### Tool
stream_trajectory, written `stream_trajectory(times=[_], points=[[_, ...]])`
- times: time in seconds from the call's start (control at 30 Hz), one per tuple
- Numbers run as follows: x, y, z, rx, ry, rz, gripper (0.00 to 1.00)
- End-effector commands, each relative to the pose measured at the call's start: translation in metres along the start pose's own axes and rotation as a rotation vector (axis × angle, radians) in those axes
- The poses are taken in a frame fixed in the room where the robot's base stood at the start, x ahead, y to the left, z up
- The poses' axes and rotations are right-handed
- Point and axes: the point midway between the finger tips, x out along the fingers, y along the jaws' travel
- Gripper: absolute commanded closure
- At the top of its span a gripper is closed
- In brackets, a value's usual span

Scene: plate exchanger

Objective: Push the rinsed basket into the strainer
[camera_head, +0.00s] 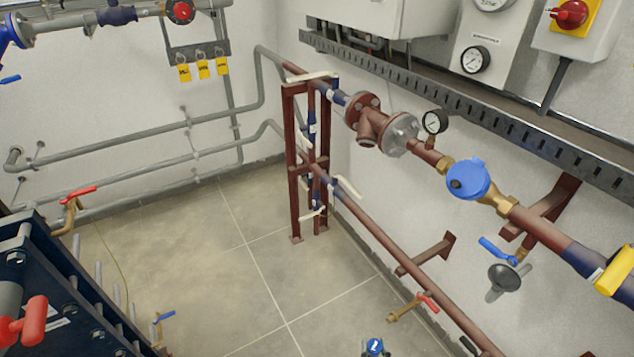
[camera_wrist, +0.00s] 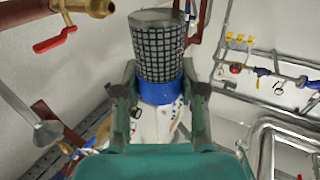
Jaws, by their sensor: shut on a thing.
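The basket (camera_wrist: 158,52) is a dark mesh cylinder with a grey flat end and a blue ring at its lower end. It fills the upper middle of the wrist view, mesh end away from me. My gripper (camera_wrist: 160,92) has its two dark fingers on either side of the blue ring and is shut on it. The strainer (camera_head: 370,128) appears to be the dark red flanged body with a short downward branch in the pipe on the right wall in the head view. I cannot tell whether its branch is open. My gripper and the basket are not seen in the head view.
A gauge (camera_head: 434,122) and a blue-capped meter (camera_head: 467,180) sit along the same pipe. A red pipe stand (camera_head: 296,165) rises left of the strainer. A red-handled brass valve (camera_wrist: 84,8) is close at the wrist view's upper left. The tiled floor (camera_head: 220,270) is mostly clear.

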Motion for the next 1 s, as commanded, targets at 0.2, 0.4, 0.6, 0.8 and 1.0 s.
stream_trajectory(times=[0.2,0.4,0.6,0.8,1.0], points=[[-0.013,-0.025,0.000,0.002,0.001,-0.005,0.97],[-0.026,-0.047,0.000,0.001,0.000,-0.006,0.97],[-0.038,-0.068,0.000,0.001,0.000,-0.005,0.97],[-0.043,-0.075,0.000,-0.001,-0.001,0.000,0.97],[-0.043,-0.075,0.000,-0.001,-0.001,0.001,0.97]])
